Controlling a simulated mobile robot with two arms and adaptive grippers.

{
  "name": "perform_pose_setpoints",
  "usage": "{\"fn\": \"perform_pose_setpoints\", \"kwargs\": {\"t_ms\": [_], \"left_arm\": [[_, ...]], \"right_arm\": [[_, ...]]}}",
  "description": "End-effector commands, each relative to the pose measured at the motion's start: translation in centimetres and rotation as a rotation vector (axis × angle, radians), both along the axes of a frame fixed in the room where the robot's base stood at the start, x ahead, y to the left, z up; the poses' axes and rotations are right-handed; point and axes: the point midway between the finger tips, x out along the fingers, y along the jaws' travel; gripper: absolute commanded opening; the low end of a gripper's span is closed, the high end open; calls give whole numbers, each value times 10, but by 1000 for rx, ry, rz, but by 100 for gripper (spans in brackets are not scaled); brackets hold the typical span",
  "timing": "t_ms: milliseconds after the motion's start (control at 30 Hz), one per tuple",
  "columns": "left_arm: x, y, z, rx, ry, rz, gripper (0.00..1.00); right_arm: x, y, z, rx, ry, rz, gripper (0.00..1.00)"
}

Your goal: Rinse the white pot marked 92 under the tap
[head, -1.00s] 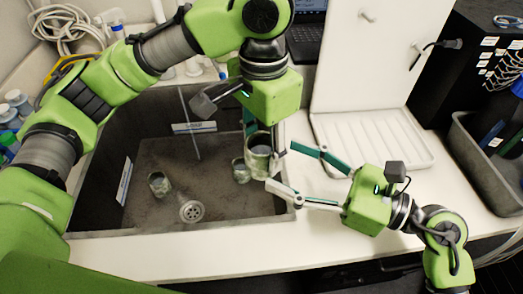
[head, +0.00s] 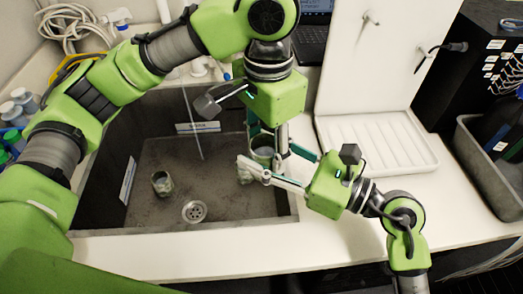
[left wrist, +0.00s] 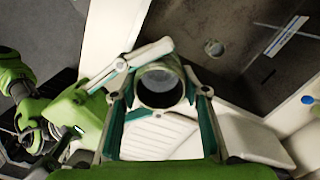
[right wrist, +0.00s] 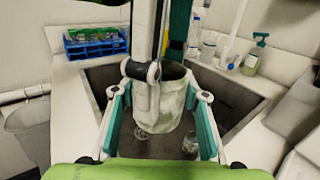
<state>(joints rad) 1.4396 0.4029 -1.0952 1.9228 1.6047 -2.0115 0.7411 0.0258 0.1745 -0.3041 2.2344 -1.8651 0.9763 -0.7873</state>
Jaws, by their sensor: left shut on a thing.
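My left gripper (left wrist: 162,92) is shut on a mottled whitish pot (right wrist: 173,92), which it holds upright above the right part of the sink (head: 110,160). The pot also shows in the head view (head: 263,153), partly covered by fingers, and its round mouth faces the left wrist camera (left wrist: 160,88). No number is legible on it. My right gripper (right wrist: 158,96) is open, with a finger on either side of the pot; I cannot tell whether they touch it. A tap is not clearly recognisable; a thin pale rod (head: 191,120) stands over the sink.
A glass jar (head: 161,184) stands in the sink near the drain (head: 195,211). Another jar is mostly hidden behind my right finger. A white drying tray (head: 375,145) lies right of the sink.

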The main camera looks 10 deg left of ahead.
Motion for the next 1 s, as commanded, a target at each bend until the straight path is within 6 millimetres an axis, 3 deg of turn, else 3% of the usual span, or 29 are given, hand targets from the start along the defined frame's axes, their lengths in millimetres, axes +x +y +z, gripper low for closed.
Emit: {"fn": "perform_pose_setpoints", "kwargs": {"t_ms": [33, 67, 133, 567, 1000], "left_arm": [[2, 0, 1, -3, -6, 2, 16], [2, -1, 1, -3, -6, 2, 44], [2, -1, 1, -3, -6, 3, 61], [4, -1, 10, -7, -14, 4, 61], [3, -1, 93, -2, -9, 3, 61]], "right_arm": [[-4, 2, 0, 0, 1, 11, 15], [-4, 2, 1, 2, 0, 12, 15], [-4, 3, 1, 2, 0, 13, 15], [-7, 4, 1, 3, 4, 21, 15], [-4, 2, 0, 0, 3, 13, 15]]}}
